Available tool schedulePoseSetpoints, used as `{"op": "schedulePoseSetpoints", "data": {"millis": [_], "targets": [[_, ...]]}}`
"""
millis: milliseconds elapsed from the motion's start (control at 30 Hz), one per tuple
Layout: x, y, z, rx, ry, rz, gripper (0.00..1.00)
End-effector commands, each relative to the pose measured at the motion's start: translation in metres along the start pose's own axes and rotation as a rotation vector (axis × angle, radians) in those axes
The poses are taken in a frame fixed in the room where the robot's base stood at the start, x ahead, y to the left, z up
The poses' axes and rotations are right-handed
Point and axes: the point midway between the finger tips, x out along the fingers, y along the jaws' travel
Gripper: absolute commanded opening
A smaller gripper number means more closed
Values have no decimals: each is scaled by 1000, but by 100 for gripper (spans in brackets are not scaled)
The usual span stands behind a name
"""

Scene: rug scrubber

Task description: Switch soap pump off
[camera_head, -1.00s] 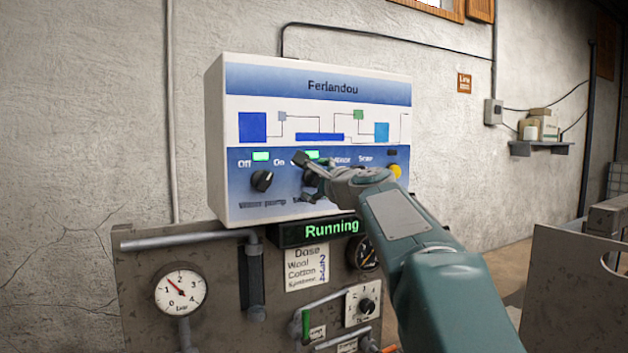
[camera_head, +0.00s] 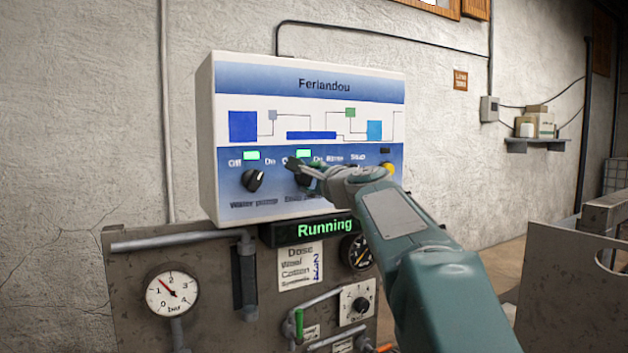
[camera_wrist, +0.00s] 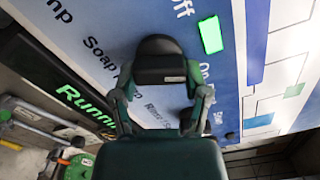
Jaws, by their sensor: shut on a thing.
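The soap pump knob (camera_head: 304,179) is a dark rotary knob on the control box, right of the water pump knob. Its label is partly hidden by my gripper in the head view. A lit green lamp (camera_head: 303,154) is above it; the lamp also shows in the wrist view (camera_wrist: 211,35). My gripper (camera_head: 302,174) is at the soap pump knob. In the wrist view, its two fingers (camera_wrist: 161,82) are on either side of the black knob (camera_wrist: 160,55) and shut on it. The knob's exact pointing direction is hard to tell.
The white and blue control box (camera_head: 310,86) carries the water pump knob (camera_head: 252,180), with a lit green lamp (camera_head: 251,155) above it, and a yellow button (camera_head: 388,170). A green "Running" display (camera_head: 325,229) is below. Gauges, pipes and a green-handled lever (camera_head: 299,324) are lower down.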

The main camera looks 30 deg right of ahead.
Motion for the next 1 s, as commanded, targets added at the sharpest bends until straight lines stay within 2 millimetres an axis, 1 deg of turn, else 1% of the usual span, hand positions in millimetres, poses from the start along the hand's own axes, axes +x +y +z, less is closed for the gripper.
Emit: {"op": "schedulePoseSetpoints", "data": {"millis": [33, 700, 1000], "targets": [[0, 0, 6, -35, -11, 1, 12], [1, 2, 10, -644, -16, 3, 12], [2, 3, 8, -835, -16, 4, 12]]}}
